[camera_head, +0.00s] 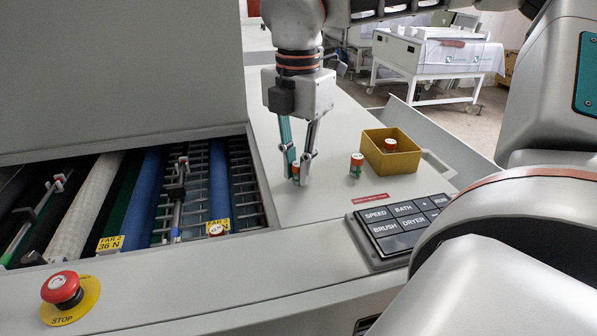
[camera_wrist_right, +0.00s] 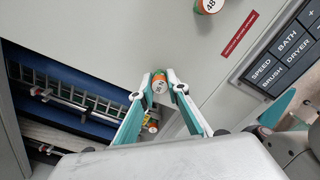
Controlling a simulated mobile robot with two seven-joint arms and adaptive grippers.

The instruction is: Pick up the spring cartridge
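An orange-and-green spring cartridge (camera_head: 296,173) stands at the grey deck between the fingertips of my right gripper (camera_head: 301,168). In the right wrist view the cartridge (camera_wrist_right: 160,83) shows its marked top end between the two tips of the gripper (camera_wrist_right: 161,80). The fingers are drawn in to about its width and look shut on it. The fingers hide part of its sides. A second cartridge (camera_head: 356,165) stands free to the right; it also shows at the top of the wrist view (camera_wrist_right: 209,5). My left gripper is not in view.
A yellow bin (camera_head: 406,160) holds another cartridge (camera_head: 390,145). One more cartridge (camera_head: 215,230) sits in the roller bay by a yellow label. A button panel (camera_head: 402,226) and a red stop button (camera_head: 62,288) lie nearer. Deck between cartridges and panel is mostly clear.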

